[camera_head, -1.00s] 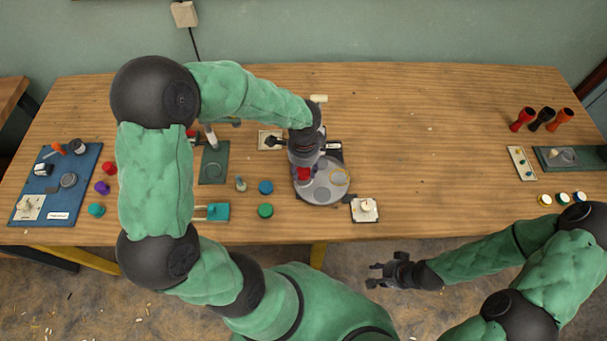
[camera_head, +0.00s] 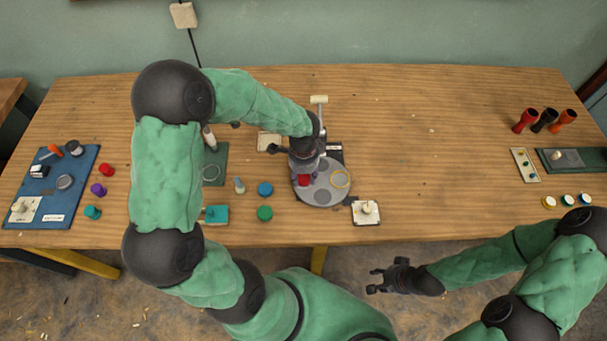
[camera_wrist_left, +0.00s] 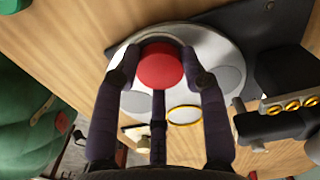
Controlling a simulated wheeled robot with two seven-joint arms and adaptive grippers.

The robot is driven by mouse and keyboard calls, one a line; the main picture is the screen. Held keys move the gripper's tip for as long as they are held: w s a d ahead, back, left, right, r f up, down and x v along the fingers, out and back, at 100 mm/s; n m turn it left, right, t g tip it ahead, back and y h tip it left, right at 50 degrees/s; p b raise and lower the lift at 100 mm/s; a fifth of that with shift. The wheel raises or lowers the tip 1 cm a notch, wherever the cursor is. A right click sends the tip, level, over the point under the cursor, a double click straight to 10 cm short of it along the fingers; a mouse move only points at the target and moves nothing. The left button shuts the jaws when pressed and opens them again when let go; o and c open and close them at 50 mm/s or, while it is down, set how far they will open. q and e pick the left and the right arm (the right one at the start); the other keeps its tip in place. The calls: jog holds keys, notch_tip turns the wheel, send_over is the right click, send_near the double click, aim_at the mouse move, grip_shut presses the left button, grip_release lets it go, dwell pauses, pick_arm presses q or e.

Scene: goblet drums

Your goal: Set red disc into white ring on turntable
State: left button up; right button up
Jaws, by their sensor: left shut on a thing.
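The round pale grey turntable (camera_head: 324,196) stands near the middle of the table. My left gripper (camera_head: 304,178) points down over its left part and is shut on the red disc (camera_head: 304,181). No white ring is clearly visible; the disc and fingers cover that spot. A yellow ring (camera_head: 341,179) and darker grey round spots show on the turntable. My right gripper (camera_head: 373,281) is open and empty, off the table's front edge.
A white square plate with a knob (camera_head: 366,211) stands at the turntable's front right. Blue (camera_head: 265,188) and green (camera_head: 264,213) discs lie to its left. A blue mat (camera_head: 40,205) with parts is far left. Goblet drums (camera_head: 546,120) stand at right. The table's middle right is clear.

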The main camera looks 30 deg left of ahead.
aim_at(304, 177)
pick_arm(q)
jog(key=shift+f, duration=0.2)
jog(key=shift+s+d+f, duration=0.1)
jog(key=shift+s+f, duration=0.1)
jog(key=o, duration=0.8)
jog(key=shift+f, duration=0.1)
jog(key=shift+o, duration=0.2)
jog(key=shift+f, duration=0.1)
jog(key=shift+w+r, duration=0.1)
jog(key=shift+r, duration=0.1)
jog(key=shift+r, duration=0.25)
notch_tip(304, 177, up, 13)
jog(key=p, duration=0.4)
jog(key=shift+w+f, duration=0.1)
